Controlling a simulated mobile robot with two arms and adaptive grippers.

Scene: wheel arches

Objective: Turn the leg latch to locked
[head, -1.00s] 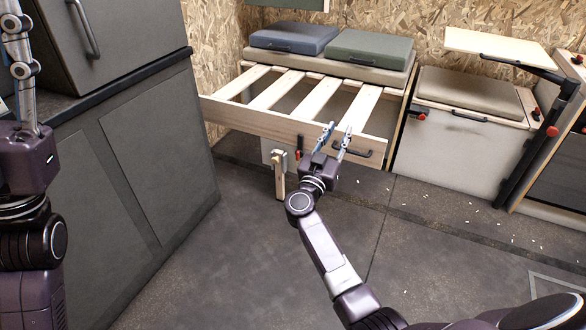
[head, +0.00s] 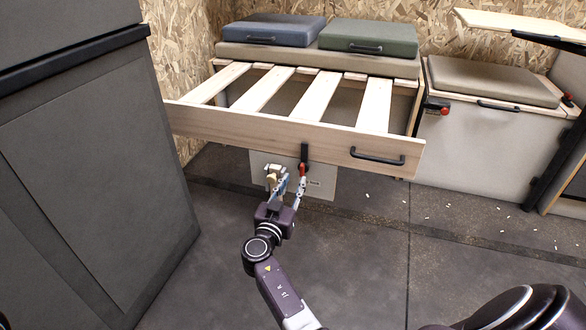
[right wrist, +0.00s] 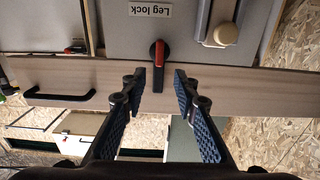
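The leg latch is a black lever with a red part (head: 303,168), on the grey panel under the slatted bed frame. It points up, its black end over the wooden front rail (head: 260,126). In the right wrist view, which is upside down, the latch (right wrist: 159,58) lies beside a "Leg lock" label (right wrist: 150,10). My right gripper (head: 290,186) is open just in front of the panel, below the rail. In the wrist view its fingertips (right wrist: 159,82) stand apart, on either side of the lever's line; contact cannot be told. My left gripper is out of view.
A black drawer handle (head: 377,156) is on the rail to the right. A grey cabinet (head: 90,150) stands at the left.

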